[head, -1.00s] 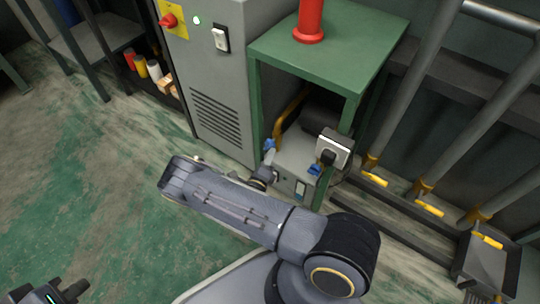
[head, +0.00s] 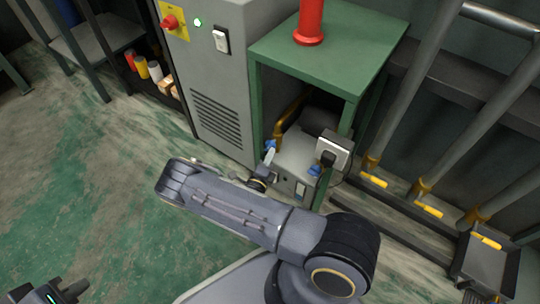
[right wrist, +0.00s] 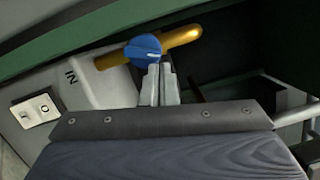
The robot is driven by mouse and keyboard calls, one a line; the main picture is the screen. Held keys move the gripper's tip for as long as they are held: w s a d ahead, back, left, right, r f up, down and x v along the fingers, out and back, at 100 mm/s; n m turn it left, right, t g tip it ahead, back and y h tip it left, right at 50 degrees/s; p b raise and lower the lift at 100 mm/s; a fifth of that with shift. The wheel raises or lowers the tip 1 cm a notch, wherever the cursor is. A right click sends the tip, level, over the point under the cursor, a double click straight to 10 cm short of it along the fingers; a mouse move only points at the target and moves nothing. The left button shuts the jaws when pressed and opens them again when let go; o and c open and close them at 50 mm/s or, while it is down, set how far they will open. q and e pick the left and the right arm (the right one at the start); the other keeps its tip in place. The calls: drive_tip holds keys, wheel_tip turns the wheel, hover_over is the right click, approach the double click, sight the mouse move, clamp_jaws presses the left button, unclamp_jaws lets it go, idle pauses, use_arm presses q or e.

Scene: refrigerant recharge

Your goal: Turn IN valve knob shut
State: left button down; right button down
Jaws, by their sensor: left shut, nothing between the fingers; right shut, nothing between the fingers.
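The blue IN valve knob (right wrist: 143,48) sits on a brass-yellow pipe (right wrist: 182,36), beside the "IN" marking on the grey machine (right wrist: 110,85). It is also visible in the head view (head: 270,145) under the green table. My right gripper (right wrist: 160,72) is shut with nothing between its fingers. Its fingertips are right at the near lower side of the knob; whether they touch it I cannot tell. My left gripper (head: 72,290) is shut and empty at the lower left.
A green table (head: 330,50) with a red cylinder (head: 309,22) stands over the machine. A second blue knob (head: 314,170) is by an outlet box with a black plug (head: 333,150). A grey cabinet (head: 215,80) stands left. The floor (head: 110,190) at left is clear.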

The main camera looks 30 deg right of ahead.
drive_tip(key=shift+w+r+n, duration=0.1)
drive_tip(key=shift+r+n, duration=0.1)
drive_tip(key=shift+n, duration=0.6)
idle(0.4)
drive_tip(key=shift+w+a+r+p, duration=0.1)
drive_tip(key=shift+r+p, duration=0.05)
drive_tip(key=shift+p, duration=0.3)
idle(1.6)
idle(0.7)
